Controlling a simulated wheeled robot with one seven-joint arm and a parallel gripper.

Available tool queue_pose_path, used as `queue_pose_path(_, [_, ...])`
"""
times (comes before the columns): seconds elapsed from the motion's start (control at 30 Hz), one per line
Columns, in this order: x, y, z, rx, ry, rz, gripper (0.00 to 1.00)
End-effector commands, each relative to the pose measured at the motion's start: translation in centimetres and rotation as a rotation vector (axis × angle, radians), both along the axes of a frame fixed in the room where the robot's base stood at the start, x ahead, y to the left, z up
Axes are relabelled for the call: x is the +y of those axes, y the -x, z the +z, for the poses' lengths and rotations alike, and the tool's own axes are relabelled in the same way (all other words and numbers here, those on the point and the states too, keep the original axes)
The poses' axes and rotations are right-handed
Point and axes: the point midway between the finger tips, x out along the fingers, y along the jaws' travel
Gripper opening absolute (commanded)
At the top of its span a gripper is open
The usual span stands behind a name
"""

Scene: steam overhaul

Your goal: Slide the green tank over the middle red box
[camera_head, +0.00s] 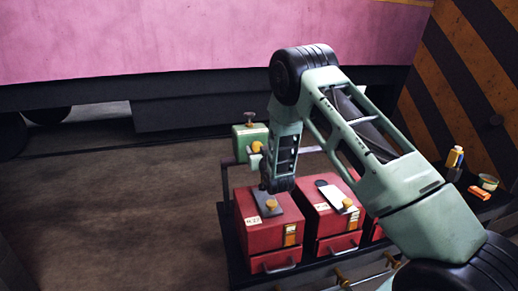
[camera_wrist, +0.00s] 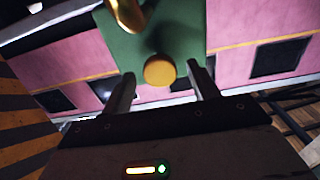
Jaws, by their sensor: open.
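The green tank (camera_head: 243,137) is at the back left of the bench, on the rail behind the left red box, with a brown knob on top and a yellow knob facing me. My gripper (camera_head: 262,160) is beside the tank's near side. In the wrist view the open fingers of my gripper (camera_wrist: 162,88) stand on either side of the yellow knob (camera_wrist: 159,70), in front of the green tank (camera_wrist: 150,45); contact cannot be told. The middle red box (camera_head: 322,221) is right of the left red box (camera_head: 265,229) and carries a light and dark plate on top.
The third red box (camera_head: 376,233) is mostly hidden behind my arm. The rail (camera_head: 310,149) runs along the back of the bench. A yellow bottle (camera_head: 454,158), a tin (camera_head: 488,182) and an orange item (camera_head: 479,193) are at the right. The floor at left is clear.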

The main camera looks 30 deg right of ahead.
Motion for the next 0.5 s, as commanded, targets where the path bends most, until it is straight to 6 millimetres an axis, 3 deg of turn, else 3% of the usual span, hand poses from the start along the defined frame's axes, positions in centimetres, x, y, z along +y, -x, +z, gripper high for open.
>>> queue_pose_path(0.3, [-0.07, -0.21, -0.07, 0.001, 0.0, 0.0, 0.6])
queue_pose_path(0.5, [-0.06, -0.2, -0.05, 0.001, 0.0, 0.0, 0.04])
